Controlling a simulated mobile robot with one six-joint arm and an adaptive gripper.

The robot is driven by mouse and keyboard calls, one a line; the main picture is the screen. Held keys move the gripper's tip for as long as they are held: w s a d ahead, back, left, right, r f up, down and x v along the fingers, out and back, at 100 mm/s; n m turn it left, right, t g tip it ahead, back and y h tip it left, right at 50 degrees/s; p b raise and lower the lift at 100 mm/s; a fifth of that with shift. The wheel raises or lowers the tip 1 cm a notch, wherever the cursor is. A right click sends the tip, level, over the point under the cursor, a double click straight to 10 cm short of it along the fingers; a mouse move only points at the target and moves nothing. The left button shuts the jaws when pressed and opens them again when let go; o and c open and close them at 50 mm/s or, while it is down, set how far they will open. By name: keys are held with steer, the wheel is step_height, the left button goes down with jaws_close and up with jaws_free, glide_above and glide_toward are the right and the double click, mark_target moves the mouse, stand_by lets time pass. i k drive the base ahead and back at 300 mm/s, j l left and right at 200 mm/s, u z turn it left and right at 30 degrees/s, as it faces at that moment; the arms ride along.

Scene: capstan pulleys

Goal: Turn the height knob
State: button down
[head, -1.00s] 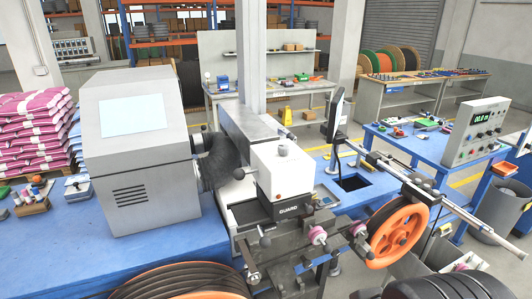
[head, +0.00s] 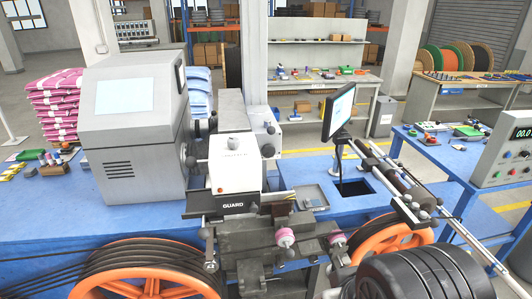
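Which part is the height knob I cannot tell for sure; none is labelled legibly. A pale grey knob (head: 233,143) stands upright on top of the white box marked GUARD (head: 231,172), at the centre of the head view. Dark ball-shaped knobs show beside it: one at the box's right side (head: 267,150) and one lower left on the carriage (head: 207,233). Nothing is touching any of these knobs. My gripper is not in view.
The blue bench (head: 60,222) carries a grey cabinet with a screen (head: 124,96). A tilted monitor (head: 339,112) stands behind a dark opening. Orange pulleys (head: 130,285) and a large black ribbed roll (head: 425,275) crowd the front. A control box (head: 503,160) is at right.

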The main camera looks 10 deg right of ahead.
mark_target(268, 151)
steer(key=l, duration=1.9)
